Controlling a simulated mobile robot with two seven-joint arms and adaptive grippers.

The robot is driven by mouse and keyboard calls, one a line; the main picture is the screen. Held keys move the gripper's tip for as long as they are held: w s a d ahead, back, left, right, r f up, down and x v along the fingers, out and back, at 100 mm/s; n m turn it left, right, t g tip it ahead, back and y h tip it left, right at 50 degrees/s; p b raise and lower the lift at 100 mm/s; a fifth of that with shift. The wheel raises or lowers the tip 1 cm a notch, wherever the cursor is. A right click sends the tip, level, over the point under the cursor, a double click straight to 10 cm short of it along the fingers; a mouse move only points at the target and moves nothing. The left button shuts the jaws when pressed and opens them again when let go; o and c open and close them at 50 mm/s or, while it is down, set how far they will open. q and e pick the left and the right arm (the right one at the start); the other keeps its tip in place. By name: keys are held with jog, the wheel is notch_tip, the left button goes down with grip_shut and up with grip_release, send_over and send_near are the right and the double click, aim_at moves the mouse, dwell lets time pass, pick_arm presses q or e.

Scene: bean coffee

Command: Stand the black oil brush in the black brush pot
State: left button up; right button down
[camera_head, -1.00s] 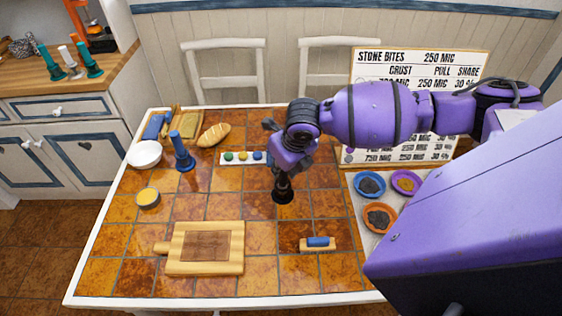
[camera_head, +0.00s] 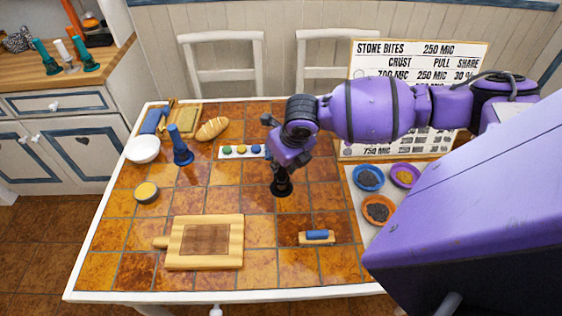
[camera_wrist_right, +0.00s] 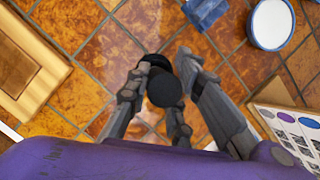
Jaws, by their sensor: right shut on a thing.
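My right gripper (camera_head: 283,166) points down over the middle of the tiled table and is shut on the black oil brush (camera_wrist_right: 164,88), whose round dark end shows between the fingers in the right wrist view. The black brush pot (camera_head: 281,189) is directly below the gripper, its wide round base on the tiles. Part of a dark rim (camera_wrist_right: 153,62) shows behind the brush end in the right wrist view. The fingers hide where brush and pot meet, so I cannot tell how deep the brush sits. My left gripper is not in view.
A blue upright pot (camera_head: 180,152), a white bowl (camera_head: 143,150) and a yellow-topped tin (camera_head: 147,193) stand to the left. A wooden board (camera_head: 230,262) and a blue-topped block (camera_head: 317,237) lie in front. Small bowls (camera_head: 378,210) are to the right, below a sign (camera_head: 420,60).

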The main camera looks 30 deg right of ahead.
jog(key=shift+f, duration=0.15)
jog(key=c, duration=1.5)
grip_release()
jog(key=v, duration=1.2)
jog(key=shift+s+f, duration=0.1)
